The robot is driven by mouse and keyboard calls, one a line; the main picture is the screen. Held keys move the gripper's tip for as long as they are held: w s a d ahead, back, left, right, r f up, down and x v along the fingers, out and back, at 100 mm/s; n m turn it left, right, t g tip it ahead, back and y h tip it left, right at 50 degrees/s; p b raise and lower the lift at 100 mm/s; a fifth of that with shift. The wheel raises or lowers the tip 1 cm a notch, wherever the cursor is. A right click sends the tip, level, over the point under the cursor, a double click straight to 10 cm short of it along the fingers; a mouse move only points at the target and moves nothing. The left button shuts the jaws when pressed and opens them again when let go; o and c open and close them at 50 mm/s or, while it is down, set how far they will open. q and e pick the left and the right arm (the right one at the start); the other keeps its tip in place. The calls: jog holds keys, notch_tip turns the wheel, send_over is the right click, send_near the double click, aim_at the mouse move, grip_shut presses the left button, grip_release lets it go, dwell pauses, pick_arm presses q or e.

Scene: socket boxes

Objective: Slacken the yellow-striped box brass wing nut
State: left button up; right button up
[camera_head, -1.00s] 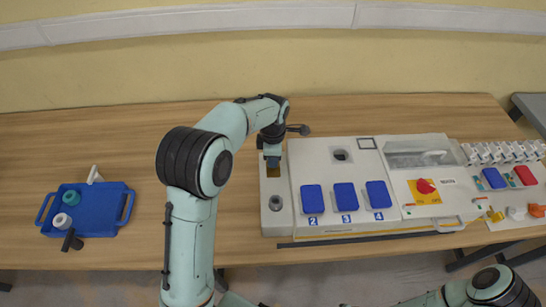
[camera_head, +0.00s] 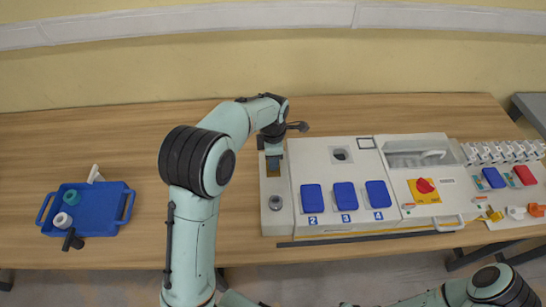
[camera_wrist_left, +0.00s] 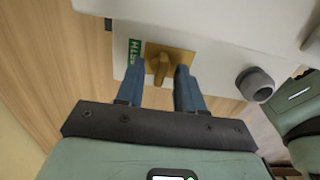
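The brass wing nut (camera_wrist_left: 160,66) stands on a square brass plate (camera_wrist_left: 180,58) beside a green label, on the end face of the light grey box. In the head view the brass plate (camera_head: 273,170) lies on the narrow left section of the box (camera_head: 268,220), which has a thin yellow stripe low along its front. My left gripper (camera_wrist_left: 158,72) is open, its two blue fingers on either side of the wing nut with gaps visible. In the head view my left gripper (camera_head: 273,150) hangs over the plate and hides the nut. My right gripper is out of view.
A grey round gland (camera_head: 275,202) sticks up near the plate. Blue socket lids (camera_head: 345,196) and a red rotary switch (camera_head: 425,186) lie to the right. A blue tray (camera_head: 95,220) with small parts stands at the left. The table between is clear.

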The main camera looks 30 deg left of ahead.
pick_arm(q)
notch_tip(320, 180, up, 13)
jog(key=p, duration=0.1)
jog(key=shift+r, duration=0.2)
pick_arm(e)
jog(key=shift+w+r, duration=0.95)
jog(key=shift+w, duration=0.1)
